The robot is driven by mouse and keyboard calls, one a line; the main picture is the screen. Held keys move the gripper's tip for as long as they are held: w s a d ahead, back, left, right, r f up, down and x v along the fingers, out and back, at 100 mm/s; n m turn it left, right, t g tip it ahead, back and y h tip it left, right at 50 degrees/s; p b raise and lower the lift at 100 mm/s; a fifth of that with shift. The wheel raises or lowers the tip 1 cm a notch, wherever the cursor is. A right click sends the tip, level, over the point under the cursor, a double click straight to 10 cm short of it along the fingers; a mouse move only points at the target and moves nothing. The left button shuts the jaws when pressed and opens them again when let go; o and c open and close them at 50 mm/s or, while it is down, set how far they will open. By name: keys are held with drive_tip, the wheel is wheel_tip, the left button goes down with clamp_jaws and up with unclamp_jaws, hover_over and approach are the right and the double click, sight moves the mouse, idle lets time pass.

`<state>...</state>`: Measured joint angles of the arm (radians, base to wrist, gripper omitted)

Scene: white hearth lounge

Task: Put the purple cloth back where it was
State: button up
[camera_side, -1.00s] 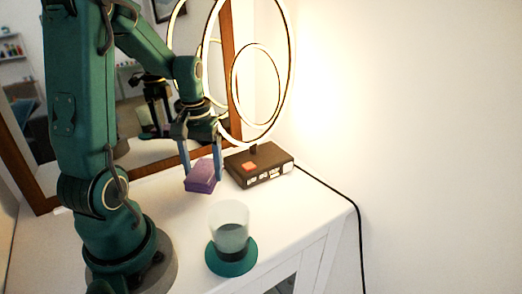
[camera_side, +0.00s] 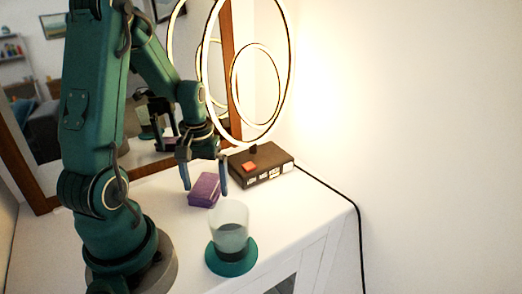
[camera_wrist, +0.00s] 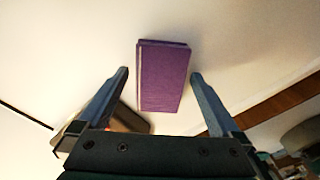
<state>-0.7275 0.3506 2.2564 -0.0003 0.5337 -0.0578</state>
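The purple cloth (camera_side: 205,190) is a folded, block-like bundle lying on the white tabletop, left of the dark box and behind the glass. It also shows in the wrist view (camera_wrist: 163,76), upper middle, beyond my fingertips. My gripper (camera_side: 205,190) is open above it, with one finger on each side. In the wrist view my gripper (camera_wrist: 160,74) has a clear gap between each finger and the cloth, so it holds nothing. I cannot tell the exact height of the fingertips above the table.
A frosted glass (camera_side: 229,227) stands on a teal coaster (camera_side: 232,262) close in front of the cloth. A dark box (camera_side: 262,167) with the ring lamp (camera_side: 291,60) is just right. A mirror stands behind. A black cable runs over the table's right edge.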

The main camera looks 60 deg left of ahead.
sight(206, 186)
drive_tip(key=shift+r, duration=0.1)
wheel_tip(206, 186, up, 11)
drive_tip(key=s+d+r+m+t, duration=0.1)
drive_tip(key=d+m+t, duration=0.1)
drive_tip(key=d+m, duration=0.2)
drive_tip(key=s+d+r+m+t, duration=0.2)
drive_tip(key=d+m, duration=0.3)
drive_tip(key=d, duration=0.6)
drive_tip(key=shift+d+r+t, duration=0.15)
drive_tip(key=shift+d+t, duration=0.15)
drive_tip(key=shift+t, duration=0.5)
drive_tip(key=shift+s, duration=0.1)
